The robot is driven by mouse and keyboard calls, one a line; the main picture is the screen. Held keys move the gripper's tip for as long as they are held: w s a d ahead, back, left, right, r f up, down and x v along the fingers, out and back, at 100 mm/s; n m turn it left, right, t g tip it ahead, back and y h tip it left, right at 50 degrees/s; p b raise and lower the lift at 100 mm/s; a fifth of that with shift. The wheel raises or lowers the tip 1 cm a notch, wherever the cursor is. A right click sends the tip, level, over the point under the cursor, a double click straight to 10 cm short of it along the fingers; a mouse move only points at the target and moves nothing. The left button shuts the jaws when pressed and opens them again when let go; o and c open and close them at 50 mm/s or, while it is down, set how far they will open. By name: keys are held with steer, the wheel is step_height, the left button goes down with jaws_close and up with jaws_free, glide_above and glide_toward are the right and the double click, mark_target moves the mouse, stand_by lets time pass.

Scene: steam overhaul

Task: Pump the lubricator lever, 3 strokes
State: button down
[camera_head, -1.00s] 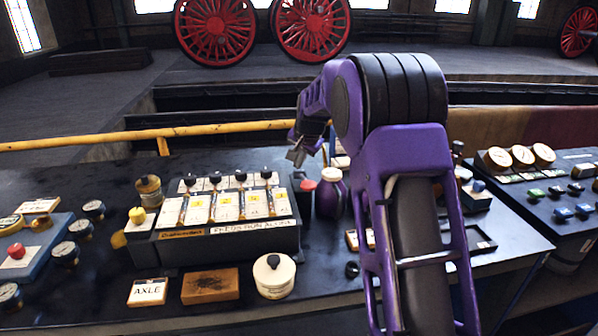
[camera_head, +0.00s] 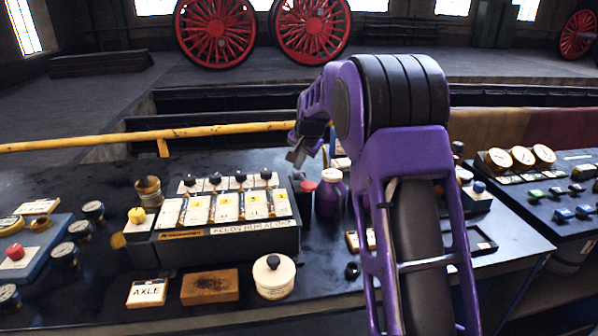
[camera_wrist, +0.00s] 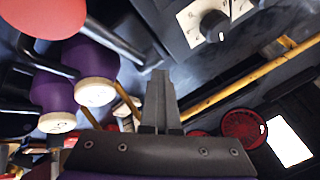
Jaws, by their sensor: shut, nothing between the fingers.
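The lubricator (camera_head: 170,252) is a black box with a row of pale sight panels and black knobs, standing on the bench left of my arm. A red knob (camera_head: 306,186) shows at its right end, apparently the lever's end; the lever's shaft is hard to make out. In the wrist view the red knob (camera_wrist: 40,16) is large at the upper left, and a pale panel with a black knob (camera_wrist: 214,27) shows at the top right. My gripper (camera_head: 295,158) is just above and behind the red knob, apart from it. Its fingers (camera_wrist: 158,90) are shut and empty.
A purple container (camera_head: 330,198) with a cream top stands right of the red knob, close to my gripper. A cream pot (camera_head: 274,277), a brown block (camera_head: 210,287) and an AXLE box (camera_head: 147,293) stand in front. A yellow rail (camera_head: 215,130) runs behind the bench.

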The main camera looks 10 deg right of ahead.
steer(key=shift+s+f+g, duration=0.2)
steer(key=shift+s+f, duration=0.1)
steer(key=shift+f, duration=0.3)
steer(key=shift+s+f+g, duration=0.2)
steer(key=shift+s+f, duration=0.05)
steer(key=shift+f, duration=0.35)
steer(key=shift+w+a+r+p, duration=0.1)
steer(key=shift+w+r+p, duration=0.15)
steer(key=shift+r+p, duration=0.3)
steer(key=r+p, duration=0.2)
steer(key=w+r+p, duration=0.1)
steer(key=r+p, duration=0.1)
steer(key=shift+w+r, duration=0.2)
steer(key=shift+w+r+p, duration=0.25)
steer(key=shift+r+p, duration=0.2)
steer(key=shift+r, duration=0.1)
